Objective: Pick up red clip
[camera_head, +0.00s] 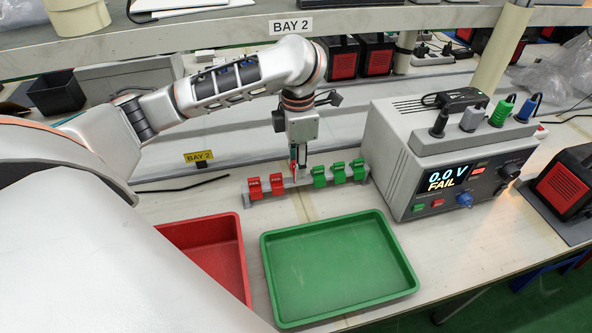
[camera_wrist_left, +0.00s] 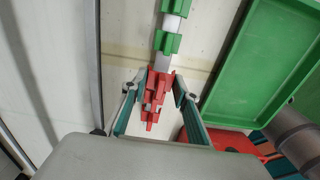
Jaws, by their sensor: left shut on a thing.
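A light grey rail (camera_head: 304,182) on the bench holds red clips at its left, such as a red clip (camera_head: 254,188), and green clips (camera_head: 338,173) at its right. My left gripper (camera_head: 295,172) reaches down from above at the rail's middle, beside the red clips. In the left wrist view my left gripper (camera_wrist_left: 156,98) has a teal finger on each side of red clips (camera_wrist_left: 157,88) and is shut on one. I cannot tell whether the held clip is clear of the rail. My right gripper is not in view.
A green tray (camera_head: 338,312) and a red tray (camera_head: 240,262) lie in front of the rail. A grey tester (camera_head: 400,190) reading "0.0 V FAIL" stands right of it. A shelf beam (camera_head: 200,38) crosses behind.

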